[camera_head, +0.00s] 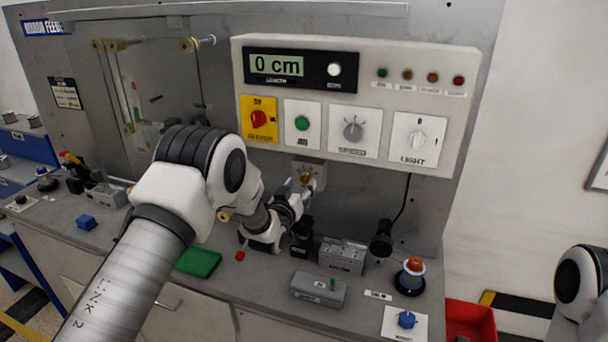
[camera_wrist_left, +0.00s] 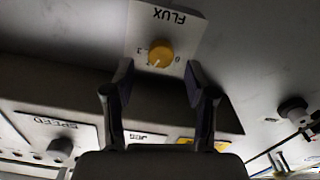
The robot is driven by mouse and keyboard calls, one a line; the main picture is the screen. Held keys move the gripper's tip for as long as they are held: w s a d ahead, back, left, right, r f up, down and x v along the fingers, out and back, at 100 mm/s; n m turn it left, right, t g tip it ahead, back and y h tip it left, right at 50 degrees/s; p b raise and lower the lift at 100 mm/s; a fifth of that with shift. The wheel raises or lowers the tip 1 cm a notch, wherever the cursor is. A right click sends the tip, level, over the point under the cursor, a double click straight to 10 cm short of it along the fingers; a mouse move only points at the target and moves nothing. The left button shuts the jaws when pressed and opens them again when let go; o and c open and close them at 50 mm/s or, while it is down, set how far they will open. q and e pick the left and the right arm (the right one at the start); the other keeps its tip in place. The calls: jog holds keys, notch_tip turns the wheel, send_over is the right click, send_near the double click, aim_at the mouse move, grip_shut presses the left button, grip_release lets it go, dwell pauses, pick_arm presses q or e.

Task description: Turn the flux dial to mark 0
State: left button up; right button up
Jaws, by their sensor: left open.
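The flux dial is a small yellow round knob (camera_wrist_left: 161,54) on a pale plate marked FLUX (camera_wrist_left: 168,18), upside down in the left wrist view. A 0 shows at the right of the knob; its other marks and its pointer are too small to read surely. In the head view the knob (camera_head: 306,178) shows under the control panel, partly behind my left gripper (camera_head: 300,190). In the left wrist view my left gripper (camera_wrist_left: 158,78) is open. Its fingertips are apart, one on each side just short of the knob, with nothing between them. My right gripper is out of view.
The control panel (camera_head: 385,98) juts out above the dial, with a display reading 0 cm, a red switch, a green button and more knobs. Below on the bench are grey blocks (camera_head: 319,290), a green block (camera_head: 198,262) and a blue knob (camera_head: 406,319).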

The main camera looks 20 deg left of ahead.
aim_at(304, 180)
pick_arm(q)
jog(key=w, duration=0.3)
jog(key=shift+w+f, duration=0.3)
jog(key=shift+s+r, duration=0.15)
jog(key=c, duration=0.3)
jog(key=shift+s, duration=0.1)
grip_shut()
